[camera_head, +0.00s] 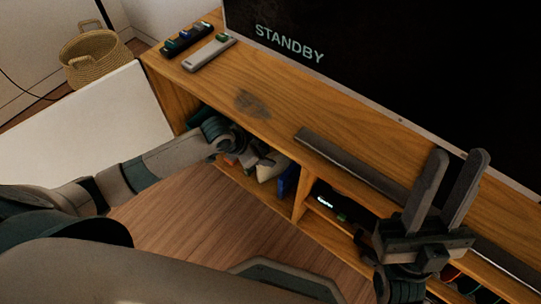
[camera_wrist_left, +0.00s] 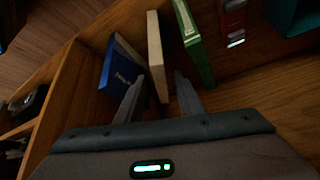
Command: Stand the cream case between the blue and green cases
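The cream case (camera_wrist_left: 156,55) stands in the shelf compartment, between the blue case (camera_wrist_left: 117,70) on its left and the green case (camera_wrist_left: 193,42) on its right, in the left wrist view. Gaps show on both sides of it. My left gripper (camera_wrist_left: 158,77) is open, with one finger on each side of the cream case's near end and visible space beside it. In the head view the cream case (camera_head: 270,166) and blue case (camera_head: 288,181) show past my left arm; the left fingers are hidden there. My right gripper (camera_head: 460,155) is open and empty above the cabinet's right part.
The wooden cabinet (camera_head: 262,124) has a divider (camera_head: 302,196) right of the blue case. A red item (camera_wrist_left: 233,18) stands beyond the green case. Two remotes (camera_head: 208,52) (camera_head: 186,39), a grey bar (camera_head: 350,163) and a screen (camera_head: 380,70) are on top. A basket (camera_head: 95,58) stands far left.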

